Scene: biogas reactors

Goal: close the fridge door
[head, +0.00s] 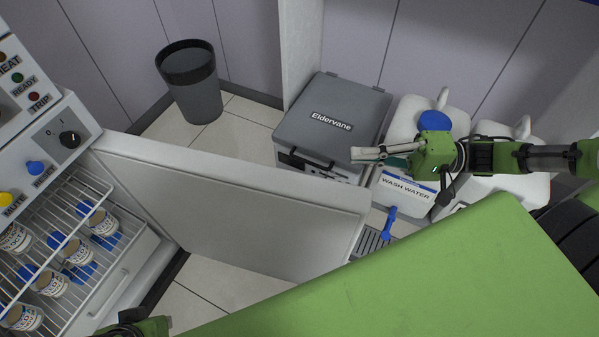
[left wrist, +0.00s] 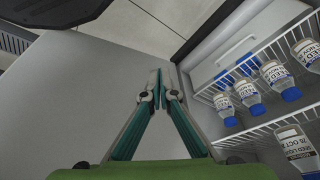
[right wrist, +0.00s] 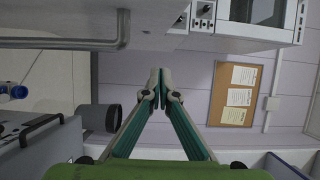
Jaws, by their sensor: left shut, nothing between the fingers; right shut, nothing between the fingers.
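The fridge door (head: 235,205) stands wide open, its inner side facing me in the head view. The open fridge (head: 60,240) with wire shelves is at the left. My left gripper (left wrist: 159,72) is shut and empty, between the door's inner face (left wrist: 90,100) and the shelves. Its fingers are outside the head view.
Bottles with blue caps (head: 104,222) stand on the shelves. A dark bin (head: 190,80) stands at the back. Tiled floor is clear between bin and door.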

